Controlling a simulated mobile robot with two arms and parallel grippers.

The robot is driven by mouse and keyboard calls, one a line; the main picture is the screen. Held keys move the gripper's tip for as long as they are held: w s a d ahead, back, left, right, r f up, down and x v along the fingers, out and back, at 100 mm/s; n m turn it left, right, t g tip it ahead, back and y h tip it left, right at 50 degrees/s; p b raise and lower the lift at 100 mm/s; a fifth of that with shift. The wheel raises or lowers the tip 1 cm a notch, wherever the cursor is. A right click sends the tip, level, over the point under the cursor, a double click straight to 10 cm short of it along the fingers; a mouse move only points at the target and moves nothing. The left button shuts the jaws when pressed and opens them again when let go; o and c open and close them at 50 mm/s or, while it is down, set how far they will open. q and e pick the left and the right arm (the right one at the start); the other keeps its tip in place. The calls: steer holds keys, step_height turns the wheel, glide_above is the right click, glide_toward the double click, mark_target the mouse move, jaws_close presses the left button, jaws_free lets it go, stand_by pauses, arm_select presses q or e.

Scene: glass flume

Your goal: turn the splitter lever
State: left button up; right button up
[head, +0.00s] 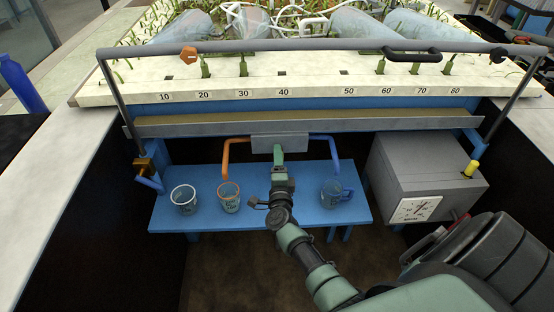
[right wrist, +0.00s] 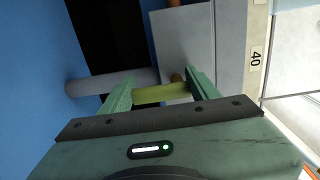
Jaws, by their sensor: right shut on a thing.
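The splitter is a small grey box (head: 268,142) under the front trough. An orange pipe (head: 232,141) leaves its left side and a blue pipe (head: 322,140) its right side. My right gripper (head: 278,150) reaches up to the front of this box. In the right wrist view a yellow-green lever bar (right wrist: 160,93) lies between the two green fingers of the right gripper (right wrist: 161,92), which is shut on it. The head view hides the lever behind the gripper. My left gripper is in neither view.
A blue shelf (head: 258,179) below holds a white-rimmed cup (head: 184,199), an orange-rimmed cup (head: 229,197) and a blue cup (head: 333,193). A grey box (head: 425,162) with a dial and yellow knob (head: 471,168) stands right. A grey rail (head: 300,45) crosses above the numbered ledge.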

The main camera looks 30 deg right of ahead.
steer(key=shift+f, duration=0.1)
steer(key=o, duration=1.4)
steer(key=v, duration=0.8)
steer(key=shift+d, duration=0.1)
